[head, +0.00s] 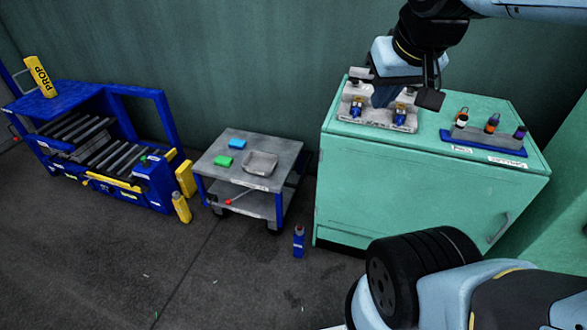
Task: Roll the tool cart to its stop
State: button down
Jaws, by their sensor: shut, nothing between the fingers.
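The tool cart (215,165) stands on the floor left of the green cabinet. It has a grey top, blue legs, a lower shelf and dark casters. A blue block (237,144), a green block (223,161) and a shallow grey tray (260,163) are on its top. A red-tipped lever (228,201) sticks out at its front. My gripper (382,98) is up at the green cabinet, over the grey fixture there, well right of the cart. It is shut and holds nothing. I cannot tell which part is the cart's stop.
The blue roller press (150,178) stands left, with a yellow PROP bar (40,76) on it. The green cabinet (400,180) carries a bottle rack (484,140). Floor in front is mostly clear.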

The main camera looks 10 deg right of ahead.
aim_at(271, 199)
jog(key=z, duration=0.05)
jog(key=i, duration=1)
jog(key=u, duration=0.1)
